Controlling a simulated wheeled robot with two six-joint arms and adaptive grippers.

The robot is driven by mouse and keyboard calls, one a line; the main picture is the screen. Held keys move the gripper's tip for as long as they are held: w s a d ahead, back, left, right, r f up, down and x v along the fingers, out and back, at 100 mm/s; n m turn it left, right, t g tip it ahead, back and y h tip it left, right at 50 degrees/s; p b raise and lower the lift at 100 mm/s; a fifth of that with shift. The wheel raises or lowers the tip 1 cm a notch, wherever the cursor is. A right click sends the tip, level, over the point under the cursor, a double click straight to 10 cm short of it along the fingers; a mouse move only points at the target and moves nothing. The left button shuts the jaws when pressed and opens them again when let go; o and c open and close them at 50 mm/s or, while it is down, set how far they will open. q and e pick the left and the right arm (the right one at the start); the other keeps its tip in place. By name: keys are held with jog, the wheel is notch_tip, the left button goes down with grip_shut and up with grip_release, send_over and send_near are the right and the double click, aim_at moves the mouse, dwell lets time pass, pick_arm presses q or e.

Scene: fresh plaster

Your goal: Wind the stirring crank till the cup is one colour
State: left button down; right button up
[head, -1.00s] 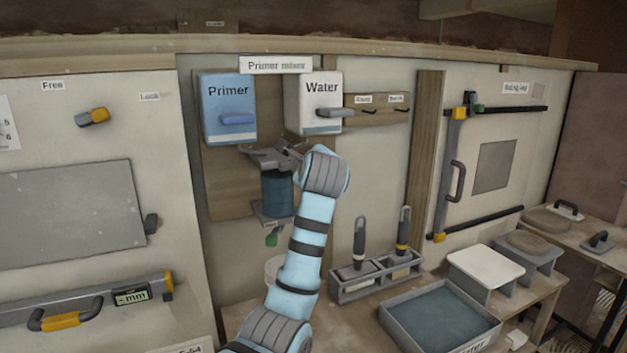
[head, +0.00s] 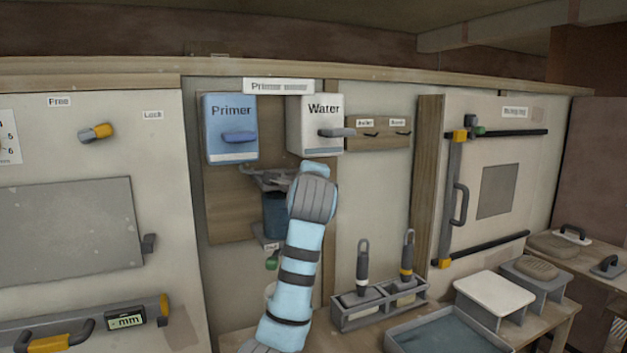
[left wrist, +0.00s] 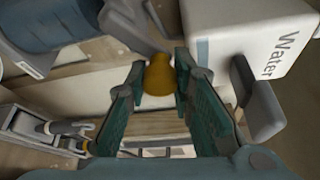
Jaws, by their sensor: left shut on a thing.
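The primer mixer hangs on the wall, with a dark blue cup (head: 274,214) under the grey stirring crank (head: 262,180). The cup is partly hidden behind my left arm, and its contents cannot be seen. In the left wrist view, my left gripper (left wrist: 160,66) is shut on the crank's yellow knob (left wrist: 158,78), between its teal fingers. The blue cup (left wrist: 48,22) shows at upper left there. In the head view my left wrist hides the gripper and knob, just below the water box. My right gripper is in neither view.
The blue primer box (head: 230,145) and white water box (head: 306,128), each with a lever, hang just above the crank. A rack with two brushes (head: 380,305) and a tray (head: 440,335) stand on the bench to the right.

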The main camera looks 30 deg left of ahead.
pick_arm(q)
jog(key=c, duration=1.6)
grip_release()
jog(key=shift+o, duration=1.2)
jog(key=shift+a, duration=0.2)
jog(key=shift+d, duration=0.1)
jog(key=shift+s+d, duration=0.1)
jog(key=shift+s, duration=0.05)
jog(key=f+v, duration=0.1)
jog(key=v, duration=1)
jog(key=shift+s+d+r, duration=0.15)
jog(key=shift+s+r, duration=0.15)
jog(key=shift+r, duration=0.15)
